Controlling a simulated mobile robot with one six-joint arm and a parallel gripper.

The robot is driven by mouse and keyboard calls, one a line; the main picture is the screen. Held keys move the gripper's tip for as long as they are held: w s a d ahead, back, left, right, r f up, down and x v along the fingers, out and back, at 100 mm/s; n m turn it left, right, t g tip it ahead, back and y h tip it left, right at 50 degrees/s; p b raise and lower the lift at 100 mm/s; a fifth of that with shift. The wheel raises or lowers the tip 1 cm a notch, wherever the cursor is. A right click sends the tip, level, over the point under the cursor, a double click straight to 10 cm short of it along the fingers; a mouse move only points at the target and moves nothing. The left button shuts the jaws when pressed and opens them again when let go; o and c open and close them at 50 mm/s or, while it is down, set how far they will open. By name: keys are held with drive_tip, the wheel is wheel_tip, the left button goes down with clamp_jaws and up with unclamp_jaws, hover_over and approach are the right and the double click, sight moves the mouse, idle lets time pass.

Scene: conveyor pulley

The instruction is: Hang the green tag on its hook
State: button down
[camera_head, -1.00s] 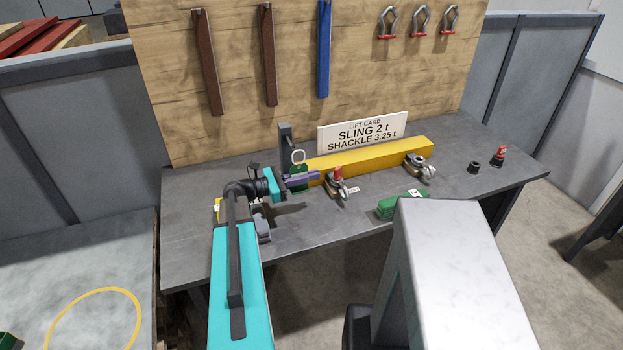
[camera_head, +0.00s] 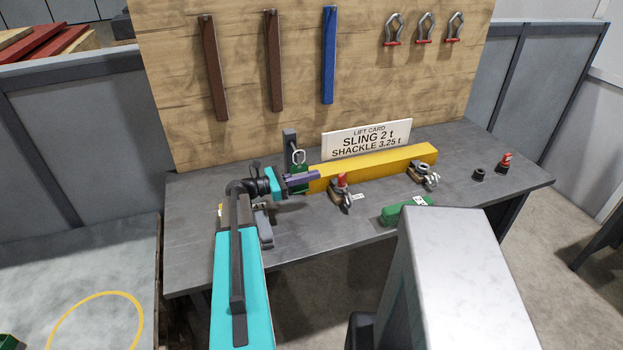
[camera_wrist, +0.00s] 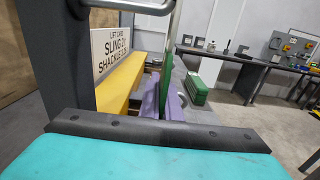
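The green tag (camera_head: 300,169) hangs upright below a pale metal ring (camera_head: 299,156), just in front of the dark post (camera_head: 290,140) on the bench. In the wrist view the tag (camera_wrist: 165,85) shows edge-on between the purple fingers of my gripper (camera_wrist: 161,103), which are shut on it. In the head view my gripper (camera_head: 302,181) is low beside the post. In the wrist view a light grey hook bar (camera_wrist: 132,5) reaches from the post towards the ring (camera_wrist: 172,25). They meet or overlap at the top edge; I cannot tell whether the ring is around the bar.
A yellow beam (camera_head: 375,165) lies behind my gripper, with the lift card (camera_head: 366,138) above it. Shackles with red (camera_head: 342,190) and grey parts (camera_head: 424,173) stand along it. A green block (camera_head: 405,210) lies near the front edge.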

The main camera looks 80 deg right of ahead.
drive_tip(key=shift+w+d+f, duration=0.2)
drive_tip(key=shift+w+d, duration=0.15)
drive_tip(key=shift+d, duration=0.35)
drive_tip(key=shift+w+d+f, duration=0.2)
drive_tip(key=shift+w+d, duration=0.15)
drive_tip(key=shift+d, duration=0.35)
drive_tip(key=shift+f, duration=0.1)
drive_tip(key=c, duration=1.9)
unclamp_jaws()
drive_tip(key=shift+w, duration=0.1)
drive_tip(key=b+v, duration=0.3)
drive_tip(key=v, duration=1)
drive_tip(key=shift+w+a+b, duration=0.15)
drive_tip(key=shift+w+b, duration=0.1)
drive_tip(key=shift+b, duration=0.05)
